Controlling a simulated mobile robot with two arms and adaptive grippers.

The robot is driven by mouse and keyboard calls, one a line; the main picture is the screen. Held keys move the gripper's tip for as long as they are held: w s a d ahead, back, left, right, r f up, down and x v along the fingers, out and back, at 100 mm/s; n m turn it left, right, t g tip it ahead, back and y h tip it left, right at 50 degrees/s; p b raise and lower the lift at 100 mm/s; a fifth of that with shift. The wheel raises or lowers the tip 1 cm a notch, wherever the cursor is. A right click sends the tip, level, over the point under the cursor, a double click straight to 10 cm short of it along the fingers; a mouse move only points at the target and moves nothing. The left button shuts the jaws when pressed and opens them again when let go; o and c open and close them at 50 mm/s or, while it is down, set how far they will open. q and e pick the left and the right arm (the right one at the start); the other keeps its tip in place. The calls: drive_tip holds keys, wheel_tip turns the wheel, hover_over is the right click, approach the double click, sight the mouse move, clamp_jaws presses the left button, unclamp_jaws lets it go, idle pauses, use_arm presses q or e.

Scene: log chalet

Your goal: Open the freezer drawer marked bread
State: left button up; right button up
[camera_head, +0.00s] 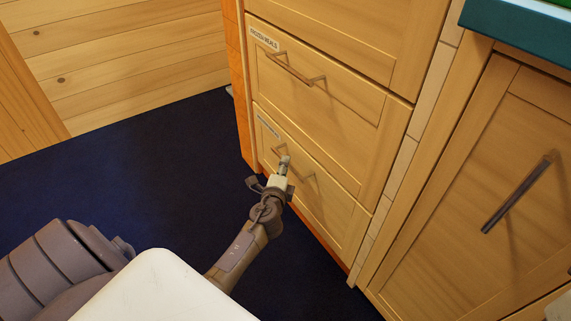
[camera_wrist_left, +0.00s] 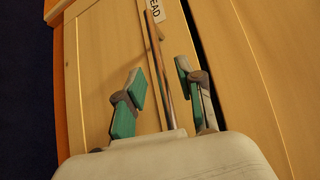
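The bread drawer (camera_head: 325,208) is the lowest wooden drawer of the stack in the head view, and its front looks shut. Its label, ending in "EAD" (camera_wrist_left: 158,10), shows in the wrist view, cut off by the frame edge. Its bar handle (camera_wrist_left: 157,50) also shows in the head view (camera_head: 308,177), partly hidden by my left gripper (camera_head: 284,164). In the wrist view my left gripper (camera_wrist_left: 160,79) is open, with one green-padded finger on each side of the bar. I see gaps there, so it is not closed on the handle. My right gripper is not in view.
A drawer labelled with meals (camera_head: 330,100) sits directly above, shut, with its own bar handle (camera_head: 295,72). A cabinet door (camera_head: 490,170) with a dark handle stands to the right, under a teal worktop (camera_head: 515,25). The dark blue floor (camera_head: 140,175) left of the drawers is clear.

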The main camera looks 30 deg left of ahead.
use_arm(q)
drive_tip(key=shift+b+x, duration=0.3)
drive_tip(key=shift+x, duration=1.3)
clamp_jaws()
